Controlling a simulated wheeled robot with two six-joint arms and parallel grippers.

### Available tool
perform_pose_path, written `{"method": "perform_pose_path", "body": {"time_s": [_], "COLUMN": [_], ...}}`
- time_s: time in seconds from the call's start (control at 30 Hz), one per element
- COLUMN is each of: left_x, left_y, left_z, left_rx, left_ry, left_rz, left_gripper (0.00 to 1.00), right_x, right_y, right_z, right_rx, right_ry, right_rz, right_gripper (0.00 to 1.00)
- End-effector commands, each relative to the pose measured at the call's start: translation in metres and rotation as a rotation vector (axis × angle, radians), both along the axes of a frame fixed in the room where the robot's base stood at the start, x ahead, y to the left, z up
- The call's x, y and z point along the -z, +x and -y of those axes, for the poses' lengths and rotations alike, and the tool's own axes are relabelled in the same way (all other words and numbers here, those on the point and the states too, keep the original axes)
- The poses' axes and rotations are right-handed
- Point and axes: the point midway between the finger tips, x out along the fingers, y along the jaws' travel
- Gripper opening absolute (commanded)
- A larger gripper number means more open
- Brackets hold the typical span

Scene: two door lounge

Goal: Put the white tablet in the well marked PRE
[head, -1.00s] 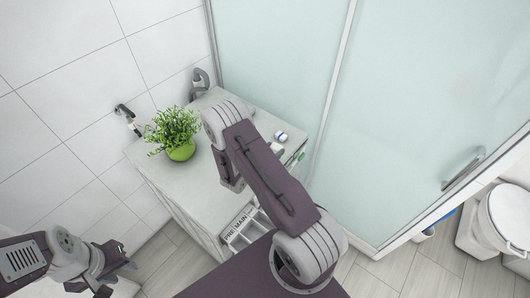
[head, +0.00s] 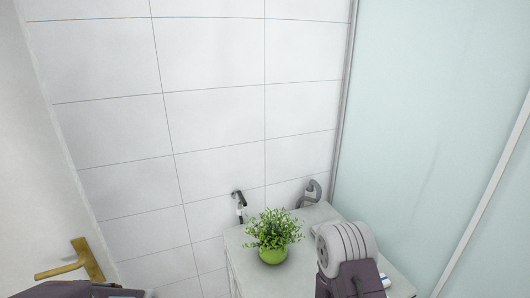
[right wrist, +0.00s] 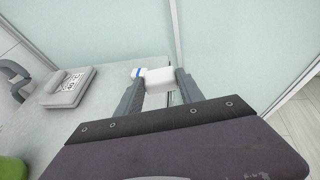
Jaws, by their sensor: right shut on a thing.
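The white tablet (right wrist: 159,80) shows in the right wrist view as a small white block between the two fingertips of my right gripper (right wrist: 160,85). The gripper is shut on it, over the pale counter (right wrist: 110,115). In the head view my right arm hides the gripper and the tablet. The well marked PRE is not in either current view. My left gripper is out of view; only part of the left arm shows at the bottom left of the head view.
A green potted plant (head: 272,245) stands on the counter. Frosted glass panels (head: 430,110) border the counter. A brass door handle (head: 75,262) is at left.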

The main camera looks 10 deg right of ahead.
Motion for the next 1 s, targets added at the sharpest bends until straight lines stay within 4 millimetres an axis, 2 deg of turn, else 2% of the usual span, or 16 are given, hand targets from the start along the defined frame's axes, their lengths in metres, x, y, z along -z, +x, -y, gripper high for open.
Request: {"method": "perform_pose_path", "body": {"time_s": [0.1,0.23,0.3,0.4,0.5,0.6,0.8,1.0], "left_x": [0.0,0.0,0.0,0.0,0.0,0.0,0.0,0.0], "left_y": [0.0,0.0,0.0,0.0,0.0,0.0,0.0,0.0], "left_z": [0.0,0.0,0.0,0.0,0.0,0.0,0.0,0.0], "left_rx": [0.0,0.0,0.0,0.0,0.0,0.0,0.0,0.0], "left_ry": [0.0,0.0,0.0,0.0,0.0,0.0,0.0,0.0], "left_rz": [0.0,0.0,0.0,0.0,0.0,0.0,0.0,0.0], "left_gripper": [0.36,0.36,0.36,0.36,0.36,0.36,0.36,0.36], "right_x": [-0.001,-0.003,-0.004,-0.005,-0.005,-0.004,0.0,0.001], "right_y": [0.025,0.043,0.044,0.04,0.03,0.018,0.0,-0.004], "right_z": [-0.047,-0.11,-0.141,-0.178,-0.201,-0.213,-0.2,-0.197], "right_rx": [-0.137,-0.27,-0.32,-0.365,-0.378,-0.354,-0.237,-0.217], "right_ry": [-0.001,-0.006,-0.008,-0.009,-0.01,-0.006,0.0,0.0], "right_rz": [0.006,0.019,0.024,0.03,0.03,0.028,0.014,0.0], "right_gripper": [0.06,0.06,0.06,0.06,0.06,0.06,0.06,0.06]}}
